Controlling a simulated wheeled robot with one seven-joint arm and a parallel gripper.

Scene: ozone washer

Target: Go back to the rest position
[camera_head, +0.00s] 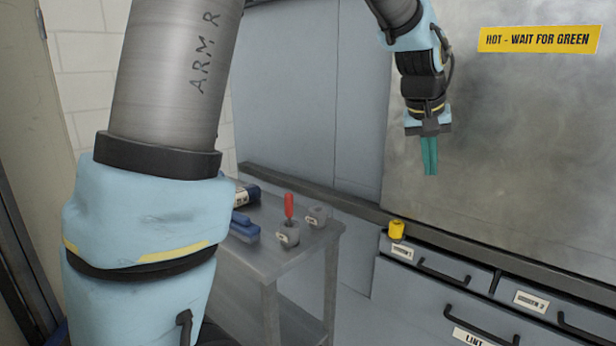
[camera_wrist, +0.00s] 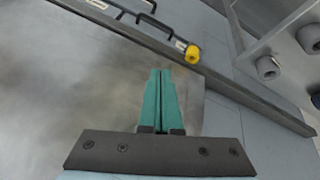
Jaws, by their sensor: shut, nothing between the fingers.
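My gripper (camera_head: 430,158) hangs pointing down in front of the large metal panel (camera_head: 540,130) in the head view. Its two green fingers are together, with nothing between them. In the wrist view my gripper (camera_wrist: 160,75) also shows its green fingers closed side by side. It is in the air, above the level of the ledge and drawers, and touches nothing that I can see. My arm crosses the left part of the head view and hides some of the table behind it.
A yellow knob-like piece (camera_head: 396,229) sits at the ledge above the drawers (camera_head: 430,285). A yellow sign (camera_head: 540,39) reads "HOT - WAIT FOR GREEN".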

